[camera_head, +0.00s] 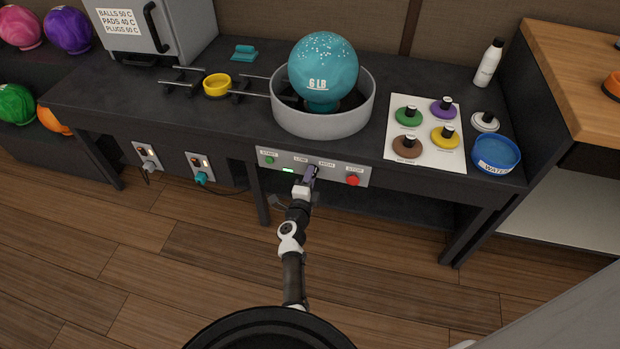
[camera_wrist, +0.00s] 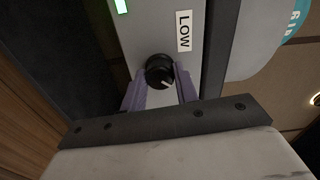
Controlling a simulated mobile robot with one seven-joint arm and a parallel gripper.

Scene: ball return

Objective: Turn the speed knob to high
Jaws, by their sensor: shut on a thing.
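The control panel (camera_head: 335,174) on the bench front has LOW (camera_head: 301,160) and HIGH (camera_head: 327,164) labels; the knob is hidden by my gripper (camera_head: 311,172) in the head view. In the wrist view the round black speed knob (camera_wrist: 160,71) sits between the purple fingers of my gripper (camera_wrist: 160,88), which is shut on it. The knob's white mark points down and slightly right in that view, away from the LOW label (camera_wrist: 184,31). The HIGH label is out of sight there.
A green START button (camera_head: 269,160) and a lit green light (camera_head: 288,170) are left of my gripper; a red STOP button (camera_head: 352,181) is right. Above, a teal ball (camera_head: 323,70) rests in a grey round machine (camera_head: 322,121). The floor in front is clear.

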